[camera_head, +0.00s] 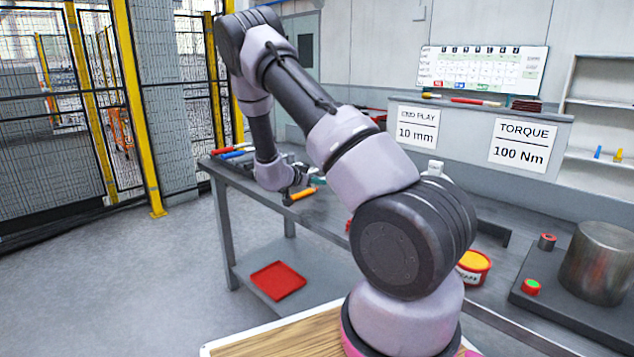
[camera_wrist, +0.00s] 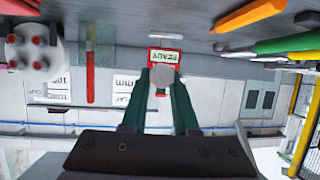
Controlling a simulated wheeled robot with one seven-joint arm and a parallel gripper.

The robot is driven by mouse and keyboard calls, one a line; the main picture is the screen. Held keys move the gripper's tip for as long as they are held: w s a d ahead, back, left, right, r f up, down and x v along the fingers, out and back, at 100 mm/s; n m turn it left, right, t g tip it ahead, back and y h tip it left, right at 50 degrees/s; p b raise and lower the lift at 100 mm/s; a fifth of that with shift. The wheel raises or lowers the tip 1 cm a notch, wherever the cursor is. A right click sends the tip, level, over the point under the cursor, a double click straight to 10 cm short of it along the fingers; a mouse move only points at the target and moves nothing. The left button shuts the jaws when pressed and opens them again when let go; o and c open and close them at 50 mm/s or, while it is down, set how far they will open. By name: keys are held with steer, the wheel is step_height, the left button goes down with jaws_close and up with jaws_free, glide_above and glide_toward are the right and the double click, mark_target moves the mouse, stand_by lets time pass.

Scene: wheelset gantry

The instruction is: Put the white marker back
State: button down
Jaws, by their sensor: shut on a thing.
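In the wrist view my gripper (camera_wrist: 161,84) has its two dark green fingers close around a pale grey, round-ended thing (camera_wrist: 160,73). It may be the white marker seen end-on; I cannot tell for certain. A red-framed READY sign (camera_wrist: 166,56) shows just beyond the fingertips, upside down. In the head view my gripper (camera_head: 292,193) is low over the far end of the grey workbench (camera_head: 335,215), small and partly hidden by the wrist. No white marker can be made out clearly in the head view.
An orange-handled tool (camera_head: 303,193) lies by my gripper, with red and blue tools (camera_head: 232,150) to its left. A whiteboard (camera_head: 483,70) hangs above a ledge. A red tub (camera_head: 473,264) and metal cylinder (camera_head: 600,263) stand at right. A red tray (camera_head: 278,281) lies below.

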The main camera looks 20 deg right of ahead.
mark_target(317, 210)
steer(key=shift+f, duration=4)
steer(key=shift+f, duration=0.45)
steer(key=c, duration=0.6)
jaws_free()
steer(key=shift+a, duration=0.1)
